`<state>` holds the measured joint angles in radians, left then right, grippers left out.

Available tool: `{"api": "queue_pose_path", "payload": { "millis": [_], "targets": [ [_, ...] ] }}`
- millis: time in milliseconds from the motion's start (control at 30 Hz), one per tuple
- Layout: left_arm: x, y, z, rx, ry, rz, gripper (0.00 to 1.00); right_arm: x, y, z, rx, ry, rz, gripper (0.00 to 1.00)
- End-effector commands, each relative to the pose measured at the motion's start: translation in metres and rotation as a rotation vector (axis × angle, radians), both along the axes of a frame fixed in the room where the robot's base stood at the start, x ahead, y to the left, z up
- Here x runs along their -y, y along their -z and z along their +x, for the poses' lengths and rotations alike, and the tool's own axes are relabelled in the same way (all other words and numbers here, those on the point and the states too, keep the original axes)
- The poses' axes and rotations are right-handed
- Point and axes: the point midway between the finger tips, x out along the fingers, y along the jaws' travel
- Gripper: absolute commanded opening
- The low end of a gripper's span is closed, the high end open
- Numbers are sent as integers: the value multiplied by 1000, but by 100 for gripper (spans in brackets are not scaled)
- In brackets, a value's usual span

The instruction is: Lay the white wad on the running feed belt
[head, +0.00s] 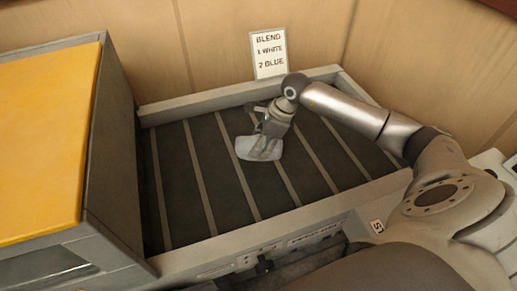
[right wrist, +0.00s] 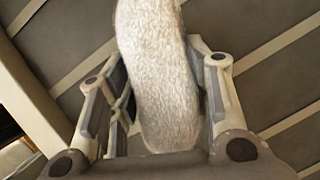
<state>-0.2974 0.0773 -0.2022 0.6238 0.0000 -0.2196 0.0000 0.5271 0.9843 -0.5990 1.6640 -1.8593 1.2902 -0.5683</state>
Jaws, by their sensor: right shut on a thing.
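The white wad (head: 248,149) is a pale, flattened fluffy piece in my right gripper (head: 266,147), over the middle of the dark feed belt (head: 188,228). In the right wrist view the wad (right wrist: 155,70) sits between the two fingers of my right gripper (right wrist: 165,95), which are shut on it. The belt shows behind the wad there. I cannot tell whether the wad touches the belt. The belt has pale cross strips. My left gripper is not in view.
A frame with raised grey rails (head: 240,94) borders the belt. A large box with a yellow top (head: 45,140) stands at the belt's left end. A sign (head: 269,54) reading "BLEND 1 WHITE 2 BLUE" stands behind the back rail. The belt around the wad is bare.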

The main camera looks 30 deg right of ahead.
Motion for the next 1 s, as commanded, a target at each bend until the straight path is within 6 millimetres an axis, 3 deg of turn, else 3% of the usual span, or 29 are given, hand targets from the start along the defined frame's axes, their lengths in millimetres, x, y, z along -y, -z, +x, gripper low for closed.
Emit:
{"api": "queue_pose_path", "payload": {
  "millis": [167, 400, 1000],
  "targets": [
    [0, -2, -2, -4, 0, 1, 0, 0, 7, 7, 1, 1, 2, 18],
    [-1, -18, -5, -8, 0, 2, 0, 0, 37, 8, 0, 1, 0, 18],
    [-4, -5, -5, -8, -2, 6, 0, 1, 50, 8, 0, -1, -2, 18]
  ]
}}
